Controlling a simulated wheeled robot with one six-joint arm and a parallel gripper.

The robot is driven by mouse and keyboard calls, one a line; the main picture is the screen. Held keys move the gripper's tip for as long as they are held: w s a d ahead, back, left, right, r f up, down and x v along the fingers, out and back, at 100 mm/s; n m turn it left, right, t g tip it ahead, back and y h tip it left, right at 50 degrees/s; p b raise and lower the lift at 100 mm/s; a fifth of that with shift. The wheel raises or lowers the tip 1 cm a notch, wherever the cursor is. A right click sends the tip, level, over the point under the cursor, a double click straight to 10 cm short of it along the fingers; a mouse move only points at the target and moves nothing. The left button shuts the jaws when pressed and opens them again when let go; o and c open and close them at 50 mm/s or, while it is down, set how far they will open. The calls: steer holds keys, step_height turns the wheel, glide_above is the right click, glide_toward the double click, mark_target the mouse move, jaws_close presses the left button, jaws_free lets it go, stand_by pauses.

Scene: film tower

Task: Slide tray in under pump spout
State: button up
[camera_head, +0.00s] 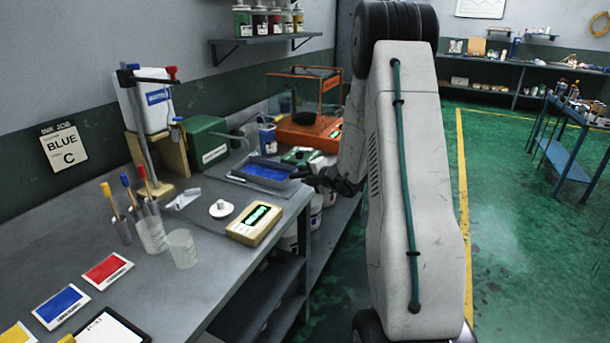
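A grey tray (282,181) with a blue inside lies on the bench near its right edge. A green pump box (208,143) stands behind and left of the tray, against the wall. A thin grey spout (238,137) reaches right from the pump, behind the tray in the picture. My gripper (300,176) is at the tray's right end, with its dark fingers close to or touching the rim. The fingers are small and dark, so I cannot tell whether they are open or shut on the rim.
A blue-labelled cup (267,137) stands just behind the tray. An orange machine (305,132) is further back. A scale with a lit display (255,223), a white lid (221,208) and clear beakers (183,248) stand nearer on the bench (200,290). The bench edge runs beneath my arm.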

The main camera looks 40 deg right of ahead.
steer(key=v, duration=0.7)
steer(key=shift+s+r, duration=0.15)
steer(key=shift+s, duration=0.2)
